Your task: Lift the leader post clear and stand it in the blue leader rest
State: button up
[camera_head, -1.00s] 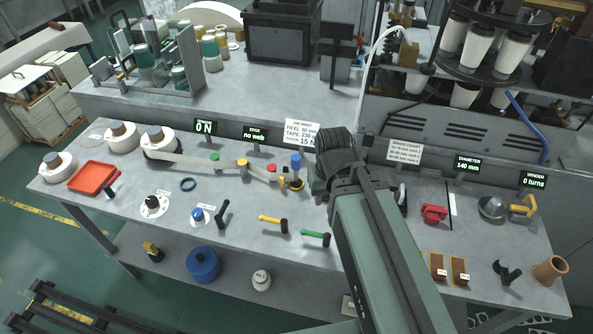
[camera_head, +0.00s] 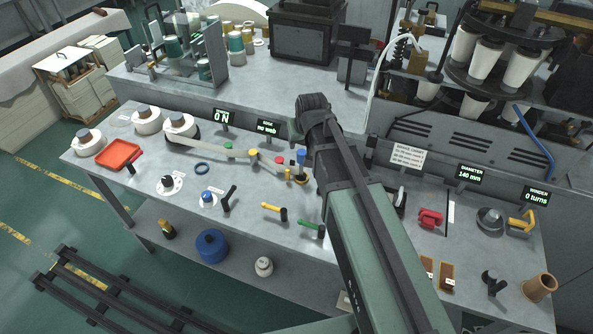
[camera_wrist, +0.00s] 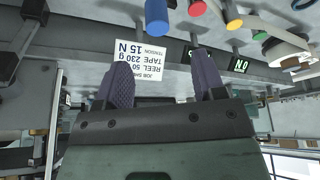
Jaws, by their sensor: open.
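A blue-topped post (camera_head: 301,157), which looks like the leader post, stands upright at the right end of the pale tape, beside a brass-coloured base. Its blue top also shows at the upper edge of the wrist view (camera_wrist: 157,16). A blue ring (camera_head: 203,169) lies flat and empty on the bench, left of the post; it looks like the leader rest. My gripper (camera_wrist: 161,66) is open, with two purple ribbed fingers apart and nothing between them. The post is beyond the fingertips. In the head view my arm hides most of the gripper.
Red (camera_head: 280,162), yellow (camera_head: 253,154) and green (camera_head: 227,146) topped parts line the tape. A job sheet (camera_wrist: 146,55) stands behind the fingers in the wrist view. Yellow (camera_head: 274,211) and green (camera_head: 312,228) handles sit at the front. A red tray (camera_head: 118,154) lies left.

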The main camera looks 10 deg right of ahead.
aim_at(302, 151)
jog(key=b+x, duration=1)
jog(key=x, duration=0.1)
jog(key=shift+d+f, duration=0.1)
jog(key=shift+d, duration=0.05)
jog(key=shift+r, duration=0.2)
jog(key=shift+c, duration=0.3)
grip_shut()
